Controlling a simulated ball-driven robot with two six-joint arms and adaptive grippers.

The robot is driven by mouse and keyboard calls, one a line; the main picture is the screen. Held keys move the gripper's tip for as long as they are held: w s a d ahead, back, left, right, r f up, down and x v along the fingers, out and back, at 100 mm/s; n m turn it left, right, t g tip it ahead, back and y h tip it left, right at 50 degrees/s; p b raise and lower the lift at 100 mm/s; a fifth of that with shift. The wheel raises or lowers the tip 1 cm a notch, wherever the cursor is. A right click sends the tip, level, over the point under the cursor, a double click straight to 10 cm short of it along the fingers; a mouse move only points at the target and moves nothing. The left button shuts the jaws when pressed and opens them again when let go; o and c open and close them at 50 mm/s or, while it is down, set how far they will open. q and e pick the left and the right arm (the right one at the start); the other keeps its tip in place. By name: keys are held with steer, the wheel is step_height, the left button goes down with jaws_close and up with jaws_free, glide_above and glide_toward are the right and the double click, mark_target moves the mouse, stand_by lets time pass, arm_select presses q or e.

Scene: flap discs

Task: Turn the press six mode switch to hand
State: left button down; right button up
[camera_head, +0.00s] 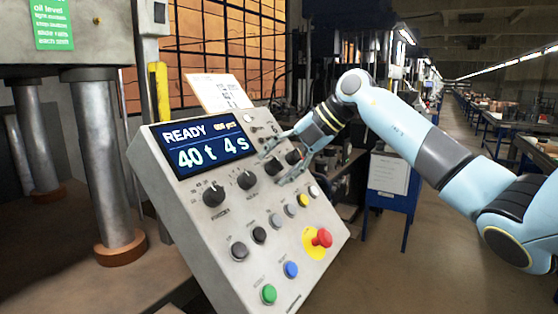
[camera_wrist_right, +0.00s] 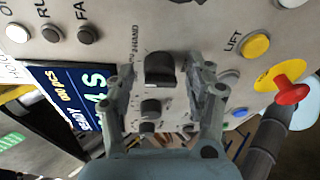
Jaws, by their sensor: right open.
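A black rotary knob (camera_wrist_right: 160,68) on a grey control panel shows in the right wrist view, with a label ending in "HAND" beside it. My right gripper (camera_wrist_right: 166,76) is open, with one finger on each side of this knob. I cannot tell whether either finger touches it. In the head view the right gripper (camera_head: 277,166) reaches in from the right over the row of black knobs, around the knob (camera_head: 272,167) third from the left. The knob's pointer setting is too small to read. My left gripper is not in view.
The sloped panel (camera_head: 190,235) has a display (camera_head: 203,145) reading "READY, 40 t 4 s". Several push buttons line its lower part, with a red mushroom button (camera_head: 322,238) on yellow, a blue button (camera_head: 291,270) and a green one (camera_head: 268,294). A press column (camera_head: 105,165) stands left.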

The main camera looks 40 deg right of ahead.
steer(key=shift+c, duration=0.4)
jaws_close()
steer(key=shift+n+b, duration=0.3)
steer(key=n+h+b, duration=0.1)
steer(key=n+b, duration=0.1)
steer(key=n, duration=0.1)
steer(key=shift+f, duration=0.1)
steer(key=shift+n+g+h+b, duration=0.15)
steer(key=shift+n+h+b, duration=0.3)
steer(key=shift+n, duration=0.7)
steer(key=shift+n+g+h+b, duration=0.15)
steer(key=shift+n+b, duration=0.5)
steer(key=shift+n, duration=0.5)
